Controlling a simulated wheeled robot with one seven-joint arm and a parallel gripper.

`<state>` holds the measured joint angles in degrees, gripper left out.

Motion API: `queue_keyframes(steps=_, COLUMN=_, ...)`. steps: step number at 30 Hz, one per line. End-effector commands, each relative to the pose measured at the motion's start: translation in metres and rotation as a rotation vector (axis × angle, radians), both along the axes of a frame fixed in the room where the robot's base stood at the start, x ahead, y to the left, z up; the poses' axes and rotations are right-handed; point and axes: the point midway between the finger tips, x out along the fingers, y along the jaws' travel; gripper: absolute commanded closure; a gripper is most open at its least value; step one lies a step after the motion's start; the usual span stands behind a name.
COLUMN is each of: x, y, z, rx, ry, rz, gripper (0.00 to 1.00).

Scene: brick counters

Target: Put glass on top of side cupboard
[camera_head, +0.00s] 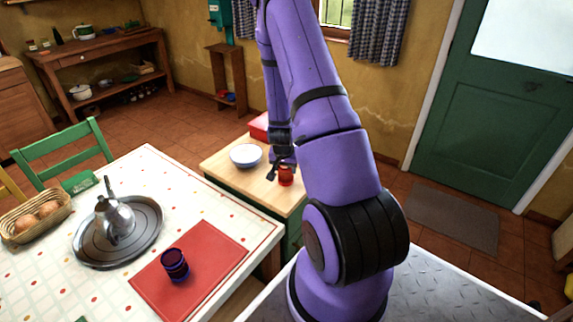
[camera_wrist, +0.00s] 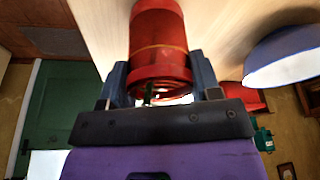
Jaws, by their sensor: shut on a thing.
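A red glass (camera_head: 286,176) is at the front right part of the wooden top of the side cupboard (camera_head: 222,167). In the wrist view the red glass (camera_wrist: 160,45) sits between the fingers of my gripper (camera_wrist: 160,85), which is shut on it. My gripper (camera_head: 279,170) is low over the cupboard top in the head view. The glass appears to be at the top's surface; I cannot tell whether its base touches. My arm hides the right part of the cupboard.
A white-blue bowl (camera_head: 245,155) stands on the cupboard top left of the glass, and a red box (camera_head: 260,125) is behind. The dining table (camera_head: 215,215) at front left holds a dark blue glass (camera_head: 175,265), a tray with a metal pot (camera_head: 114,222) and a bread basket (camera_head: 35,217).

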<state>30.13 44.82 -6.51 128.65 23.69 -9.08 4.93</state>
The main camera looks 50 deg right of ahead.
Motion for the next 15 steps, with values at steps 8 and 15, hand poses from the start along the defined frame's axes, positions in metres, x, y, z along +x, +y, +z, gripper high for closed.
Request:
queue_keyframes(steps=8, x=0.0004, y=-0.0001, z=-0.0008, rx=0.0, ry=-0.002, rz=-0.001, gripper=0.7)
queue_keyframes(steps=15, x=0.0005, y=-0.0001, z=-0.0023, rx=0.0, ry=-0.001, rz=0.0, gripper=0.17)
